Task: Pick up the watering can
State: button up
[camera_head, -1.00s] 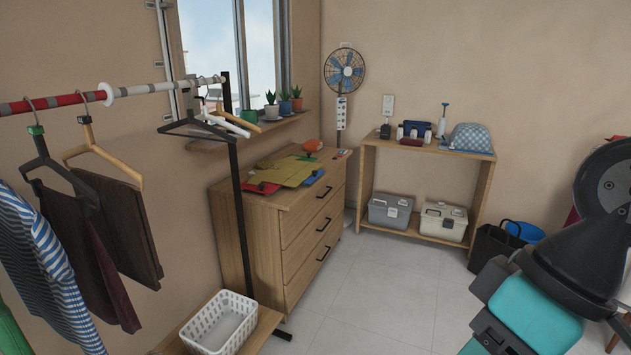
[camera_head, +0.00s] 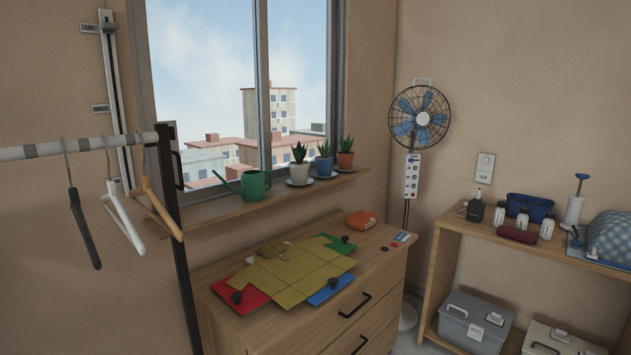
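A green watering can (camera_head: 255,186) stands on the wooden window sill (camera_head: 205,210), at its left part. Its long spout points left. It stands left of several potted plants and behind the clothes rail's black post. My gripper is not in view now, and no part of my arm shows.
Potted plants (camera_head: 299,171) stand close to the right of the can. Below the sill is a wooden dresser (camera_head: 375,290) with a yellow folded board (camera_head: 300,268) and an orange item (camera_head: 361,220) on top. A clothes rail post (camera_head: 178,240) with hangers (camera_head: 120,215) stands at the left. A fan (camera_head: 419,118) stands in the corner.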

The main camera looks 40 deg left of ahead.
aim_at(254, 189)
jog(key=u, duration=0.05)
jog(key=i, duration=1.65)
jog(key=u, duration=0.85)
jog(key=i, duration=0.9)
jog(key=u, duration=1.55)
jog(key=i, duration=0.8)
jog(key=u, duration=0.55)
